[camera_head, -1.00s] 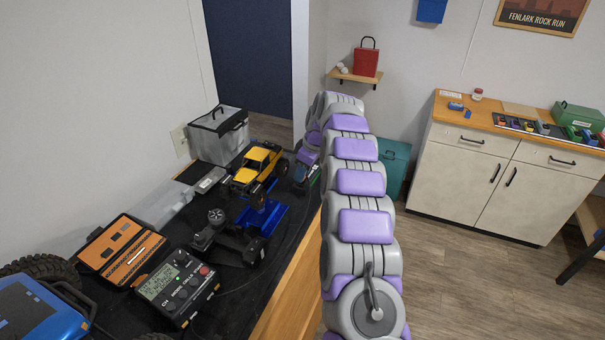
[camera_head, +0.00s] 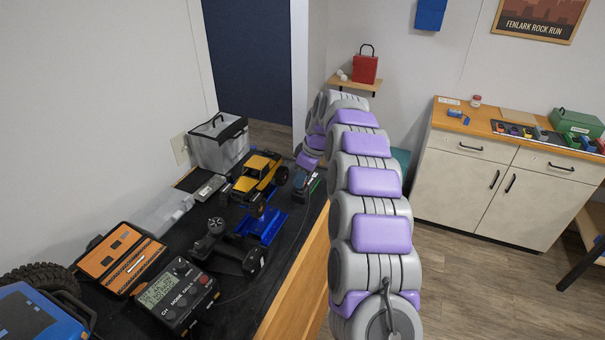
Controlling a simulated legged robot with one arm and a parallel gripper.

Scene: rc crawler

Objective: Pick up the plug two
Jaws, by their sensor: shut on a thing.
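My gripper (camera_head: 306,184) is at the far end of my arm, low over the right edge of the black-topped bench (camera_head: 284,262), beside the yellow truck (camera_head: 257,176). It looks small and dark, with a bit of green, and my arm partly covers it. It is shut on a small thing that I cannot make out. I cannot pick out plug two in this view.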

